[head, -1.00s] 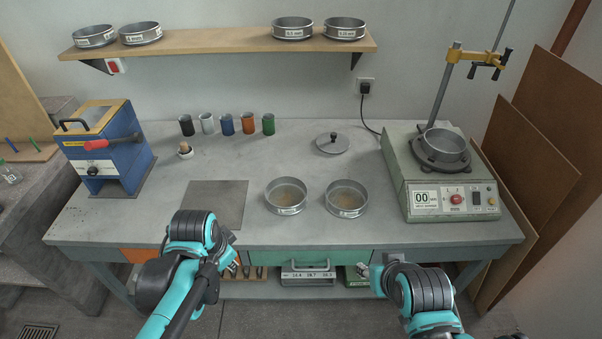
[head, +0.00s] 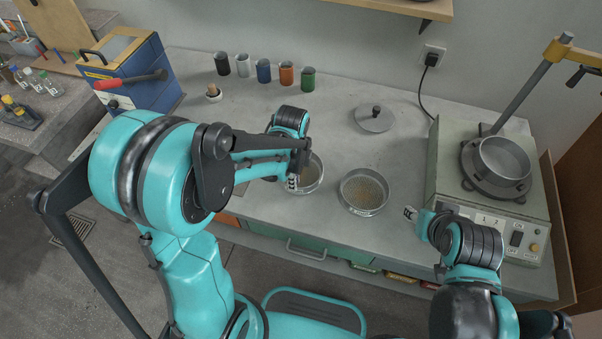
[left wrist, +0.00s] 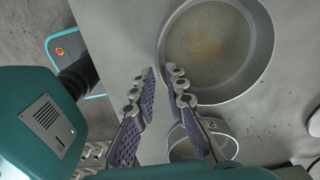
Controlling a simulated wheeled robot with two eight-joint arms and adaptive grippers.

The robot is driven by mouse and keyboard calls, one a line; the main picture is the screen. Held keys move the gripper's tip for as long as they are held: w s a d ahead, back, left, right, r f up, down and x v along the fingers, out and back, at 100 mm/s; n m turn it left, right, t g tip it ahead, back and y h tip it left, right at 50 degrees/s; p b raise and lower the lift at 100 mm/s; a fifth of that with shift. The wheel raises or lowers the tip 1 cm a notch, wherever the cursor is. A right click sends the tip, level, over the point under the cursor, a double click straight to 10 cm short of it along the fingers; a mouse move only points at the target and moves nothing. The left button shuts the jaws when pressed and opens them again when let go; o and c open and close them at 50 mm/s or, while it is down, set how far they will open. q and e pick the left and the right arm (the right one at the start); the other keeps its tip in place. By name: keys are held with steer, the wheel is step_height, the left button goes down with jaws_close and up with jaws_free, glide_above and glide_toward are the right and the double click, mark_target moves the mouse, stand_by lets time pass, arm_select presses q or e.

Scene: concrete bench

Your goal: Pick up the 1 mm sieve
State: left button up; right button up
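Two round metal sieves with brownish grains inside stand on the bench: a left sieve (head: 312,178), partly hidden by my left arm, and a right sieve (head: 364,191). Their labels are not readable now, so I cannot tell which is 1 mm. My left gripper (head: 293,183) points down at the left sieve's near-left rim. In the left wrist view, my left gripper (left wrist: 162,71) is open, with its fingertips at the rim of a sieve (left wrist: 262,62); whether it touches is unclear.
A metal lid (head: 375,118) lies behind the sieves. A sieve shaker (head: 480,205) stands at the right, a blue machine (head: 130,75) at the back left. Several coloured cups (head: 264,71) line the back. Bare bench (head: 335,152) shows between sieves and lid.

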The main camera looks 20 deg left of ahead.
arm_select(q)
step_height(320, 180, down, 4)
steer(key=shift+w+f+b, duration=0.1)
steer(key=shift+f+b, duration=0.1)
steer(key=shift+b, duration=0.75)
steer(key=shift+r, duration=0.1)
steer(key=shift+c, duration=0.3)
jaws_close()
steer(key=shift+r, duration=0.1)
